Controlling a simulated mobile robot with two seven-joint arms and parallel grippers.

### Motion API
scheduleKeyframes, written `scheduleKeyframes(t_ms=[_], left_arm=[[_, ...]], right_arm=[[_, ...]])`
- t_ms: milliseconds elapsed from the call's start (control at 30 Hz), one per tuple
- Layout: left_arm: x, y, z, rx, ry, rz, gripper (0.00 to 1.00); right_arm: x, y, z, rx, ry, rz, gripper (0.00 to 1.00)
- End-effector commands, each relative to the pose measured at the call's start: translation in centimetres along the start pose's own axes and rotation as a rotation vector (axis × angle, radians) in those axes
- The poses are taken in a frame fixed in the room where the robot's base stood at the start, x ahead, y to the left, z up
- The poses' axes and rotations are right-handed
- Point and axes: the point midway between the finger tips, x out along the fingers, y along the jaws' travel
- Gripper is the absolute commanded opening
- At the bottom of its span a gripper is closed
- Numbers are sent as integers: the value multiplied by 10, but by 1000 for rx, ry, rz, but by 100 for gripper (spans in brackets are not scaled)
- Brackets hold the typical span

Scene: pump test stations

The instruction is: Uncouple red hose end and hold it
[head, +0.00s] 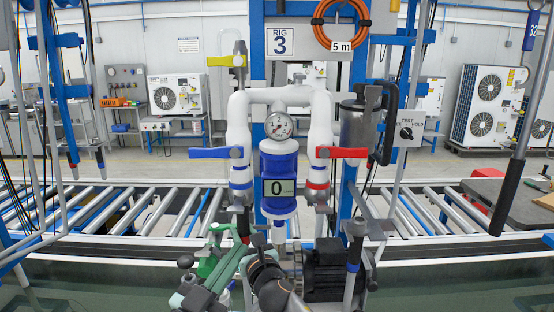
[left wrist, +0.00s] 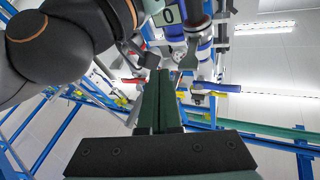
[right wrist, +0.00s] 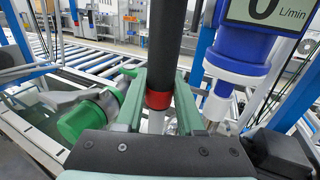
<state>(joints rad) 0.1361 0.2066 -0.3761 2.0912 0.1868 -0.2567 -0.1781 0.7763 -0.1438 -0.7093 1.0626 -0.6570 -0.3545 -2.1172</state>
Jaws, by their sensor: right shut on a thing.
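The red hose end is a black sleeve with a red band (right wrist: 158,99), upright in the right wrist view. My right gripper (right wrist: 160,76) is shut on it, one green finger on each side. A pale pipe shows just below the band; whether the two are joined cannot be told. In the head view a small red piece (head: 245,240) shows below the blue-handled valve (head: 216,153), partly hidden by my arm parts. My left gripper (left wrist: 160,76) points up towards the rig with its green fingers together and nothing visible between them. The red-handled valve (head: 342,153) is at the rig's right.
The blue flow meter (head: 278,188) reads 0 and stands close right of the held sleeve. A dark motor (head: 325,275) stands low at right. Roller conveyors (head: 120,210) run behind.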

Motion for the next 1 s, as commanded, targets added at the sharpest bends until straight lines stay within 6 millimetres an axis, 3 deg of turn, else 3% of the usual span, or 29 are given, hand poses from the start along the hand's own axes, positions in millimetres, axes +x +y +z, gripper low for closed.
scheduleKeyframes(t_ms=[33, 500, 1000], left_arm=[[-3, 2, -2, -1, 1, 0, 0], [-8, 5, -5, 0, 1, 0, 0], [-11, 7, 4, 0, 1, 0, 0]], right_arm=[[1, 1, 7, 0, -11, 3, 0], [1, 1, 7, 1, -13, 4, 0], [0, 1, -7, 1, -8, 3, 0]])
